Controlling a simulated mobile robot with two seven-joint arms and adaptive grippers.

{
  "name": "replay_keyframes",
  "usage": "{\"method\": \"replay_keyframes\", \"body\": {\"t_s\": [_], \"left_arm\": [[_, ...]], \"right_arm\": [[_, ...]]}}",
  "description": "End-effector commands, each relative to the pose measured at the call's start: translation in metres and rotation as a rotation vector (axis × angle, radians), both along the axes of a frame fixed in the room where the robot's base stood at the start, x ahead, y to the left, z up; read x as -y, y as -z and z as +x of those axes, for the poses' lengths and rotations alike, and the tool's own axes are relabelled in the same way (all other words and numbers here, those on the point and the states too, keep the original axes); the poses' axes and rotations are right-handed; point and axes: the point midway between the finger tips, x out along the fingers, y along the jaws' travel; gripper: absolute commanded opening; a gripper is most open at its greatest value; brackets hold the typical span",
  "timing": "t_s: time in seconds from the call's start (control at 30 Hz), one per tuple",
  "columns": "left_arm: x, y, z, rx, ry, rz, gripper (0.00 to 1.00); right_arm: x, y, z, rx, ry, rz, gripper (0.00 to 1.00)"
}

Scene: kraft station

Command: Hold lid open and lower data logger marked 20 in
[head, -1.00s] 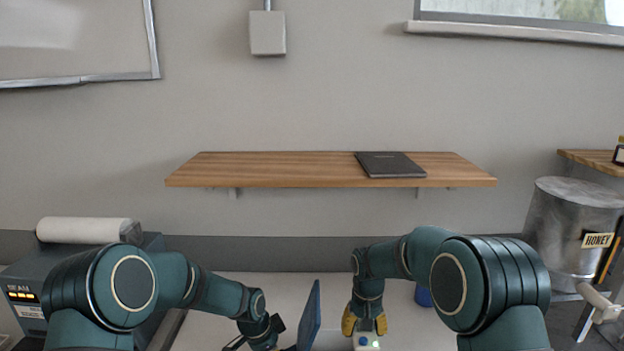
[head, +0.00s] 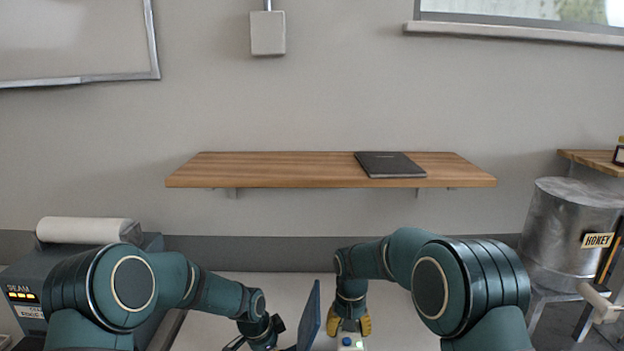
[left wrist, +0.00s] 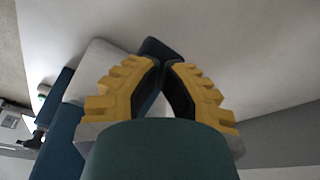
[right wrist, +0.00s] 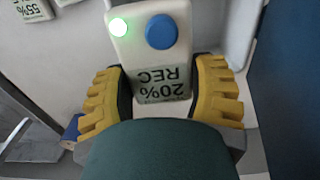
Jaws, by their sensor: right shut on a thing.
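The data logger (right wrist: 150,45) is white, with a lit green lamp, a blue button and a label reading "20% REC", upside down in the right wrist view. My right gripper (right wrist: 160,85) is shut on it, a finger on each side. In the head view the logger (head: 350,342) shows at the bottom edge, under my right gripper (head: 350,325). The blue lid (head: 310,318) stands upright just left of it. My left gripper (left wrist: 165,75) has its fingertips together, by a dark blue edge; whether they touch the lid is unclear. The container below the lid is mostly out of view.
More white loggers (right wrist: 32,10), one marked 55%, lie at the upper left of the right wrist view. A wooden shelf (head: 280,170) with a dark notebook (head: 390,164) is on the wall. A metal honey tank (head: 565,235) stands at the right.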

Motion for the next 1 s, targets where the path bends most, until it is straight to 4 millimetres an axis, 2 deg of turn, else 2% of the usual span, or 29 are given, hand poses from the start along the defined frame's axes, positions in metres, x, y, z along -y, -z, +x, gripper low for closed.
{"method": "replay_keyframes", "body": {"t_s": [0.27,1.0], "left_arm": [[0.0,0.0,0.0,-0.001,0.0,0.0,0.0],[0.0,0.0,0.0,-0.001,0.0,0.0,0.0]], "right_arm": [[0.0,0.003,0.0,0.0,0.0,0.0,0.23],[0.0,0.037,0.0,-0.001,0.0,0.0,0.23]]}}
